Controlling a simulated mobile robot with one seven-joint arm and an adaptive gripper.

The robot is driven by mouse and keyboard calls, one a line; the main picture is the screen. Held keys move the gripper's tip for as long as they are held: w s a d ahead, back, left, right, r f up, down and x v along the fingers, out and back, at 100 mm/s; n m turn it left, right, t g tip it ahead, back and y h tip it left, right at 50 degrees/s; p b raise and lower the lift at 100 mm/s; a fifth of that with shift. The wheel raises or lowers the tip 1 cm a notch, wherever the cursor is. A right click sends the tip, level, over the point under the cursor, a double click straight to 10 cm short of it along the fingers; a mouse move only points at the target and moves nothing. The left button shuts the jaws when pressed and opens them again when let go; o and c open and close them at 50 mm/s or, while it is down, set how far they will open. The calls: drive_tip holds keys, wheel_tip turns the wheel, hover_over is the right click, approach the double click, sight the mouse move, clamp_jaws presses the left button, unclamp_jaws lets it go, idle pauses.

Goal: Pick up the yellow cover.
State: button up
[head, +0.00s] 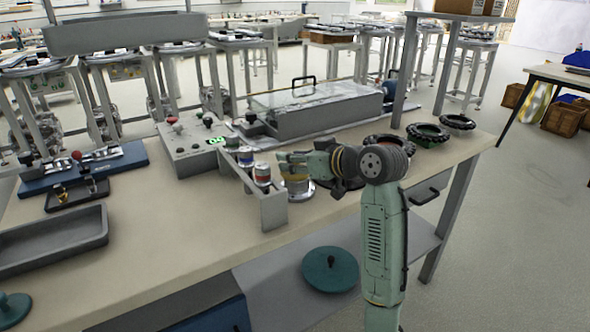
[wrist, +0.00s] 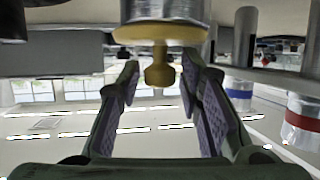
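The yellow cover (wrist: 128,34) shows in the wrist view as a dull yellow disc with a round knob (wrist: 160,75), fitted on the end of a metal cylinder (wrist: 165,10). The wrist picture looks upside down. My gripper (wrist: 158,78) is open; its two fingers stand on either side of the knob, with visible gaps. In the head view my gripper (head: 283,162) points left, just above a round metal and yellowish container (head: 298,188) on the bench. The gripper and arm partly hide that container's top.
A grey rack (head: 272,208) with a blue-banded jar (head: 245,157) and a red-banded jar (head: 262,174) stands left of my gripper. A control box (head: 185,150) and clear-lidded case (head: 315,105) lie behind. Black rings (head: 428,134) sit right. A green disc (head: 330,270) rests on the lower shelf.

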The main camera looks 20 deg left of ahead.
clamp_jaws()
idle(0.4)
